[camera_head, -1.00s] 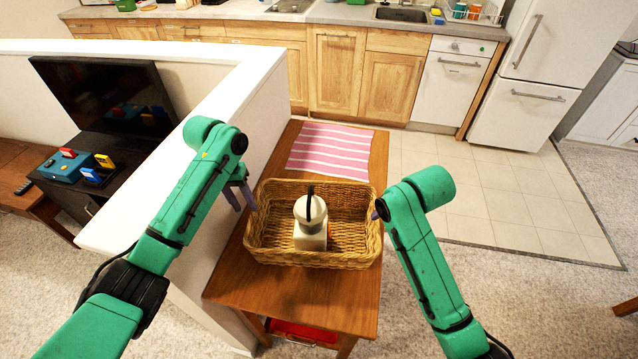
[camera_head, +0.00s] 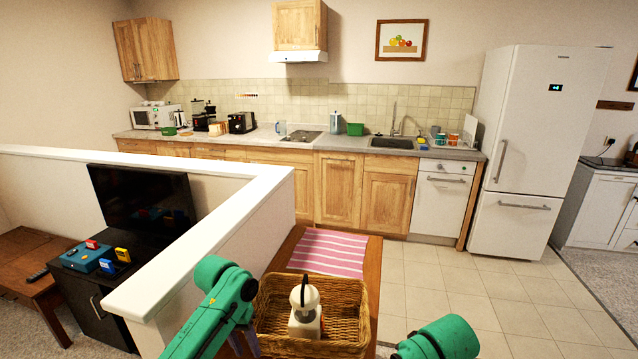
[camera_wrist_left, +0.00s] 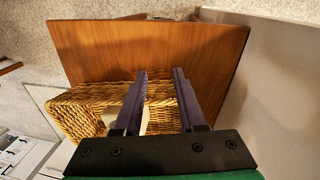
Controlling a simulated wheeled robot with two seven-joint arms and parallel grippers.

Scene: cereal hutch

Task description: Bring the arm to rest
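My left arm is green and comes in from the lower left in the head view. Its gripper (camera_head: 246,345) is low by the left side of the wicker basket (camera_head: 354,293), partly behind my arm. In the left wrist view its two dark purple fingers (camera_wrist_left: 160,72) stand apart, with the basket (camera_wrist_left: 75,110) seen past and between them. Nothing shows held between them. Whether a finger touches the rim I cannot tell. My right arm shows only as a green link at the bottom, right of the basket; its gripper is outside the picture.
A white object with a black handle (camera_head: 305,308) stands upright in the basket. The basket is on a wooden table (camera_head: 371,262) with a pink striped cloth (camera_head: 330,250) behind it. A white half wall (camera_head: 235,213) runs close on the left. Tiled floor on the right is clear.

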